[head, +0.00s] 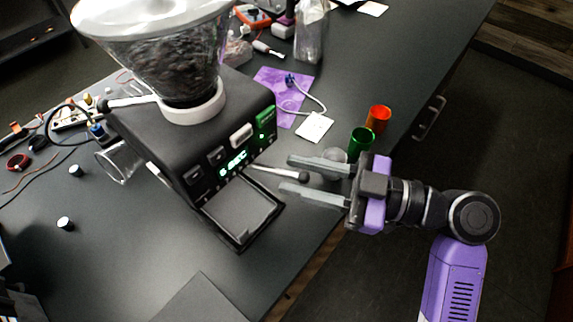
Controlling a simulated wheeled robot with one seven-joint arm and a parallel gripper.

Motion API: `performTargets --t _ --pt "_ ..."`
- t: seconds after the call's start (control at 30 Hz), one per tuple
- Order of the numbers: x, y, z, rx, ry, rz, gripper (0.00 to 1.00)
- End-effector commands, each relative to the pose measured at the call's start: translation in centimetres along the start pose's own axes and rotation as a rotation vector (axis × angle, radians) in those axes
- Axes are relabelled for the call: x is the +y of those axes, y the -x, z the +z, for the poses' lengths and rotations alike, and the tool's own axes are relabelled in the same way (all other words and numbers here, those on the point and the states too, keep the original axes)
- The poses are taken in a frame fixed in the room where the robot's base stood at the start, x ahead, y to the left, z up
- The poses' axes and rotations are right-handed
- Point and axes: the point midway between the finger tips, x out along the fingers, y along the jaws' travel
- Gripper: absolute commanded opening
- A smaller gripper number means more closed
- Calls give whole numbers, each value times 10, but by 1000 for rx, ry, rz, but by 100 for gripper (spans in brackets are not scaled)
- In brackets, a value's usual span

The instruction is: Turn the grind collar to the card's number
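The brewer's black grinder body (150,135) stands on the dark table, with a clear hopper (165,60) of dark beans on top. A white collar (195,112) rings the hopper's base; no number on it is readable. A pale handle with a dark end (130,102) lies at the collar's left. A small white card (314,128) lies behind the machine's right side; its writing is too small to read. My gripper (286,174) is open and empty, its two grey fingers pointing left, in front of the machine's right side and apart from the collar.
A green display (233,165) glows on the front panel above a drip tray (240,210). A green cup (360,142) and an orange cup (378,118) stand behind my gripper. A purple cloth (283,93) lies behind. Cables and small parts clutter the left.

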Motion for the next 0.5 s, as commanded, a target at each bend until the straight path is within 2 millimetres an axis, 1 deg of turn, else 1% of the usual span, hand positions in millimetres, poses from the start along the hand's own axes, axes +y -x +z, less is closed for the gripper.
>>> performTargets --t 0.03,0.1,0.2,0.5 --pt "0 -7 -2 -1 -1 -3 32" --pt "0 -15 -1 0 -2 -2 32" --pt "0 -22 -1 0 -2 0 32" --pt "0 -25 1 -1 -1 1 32"
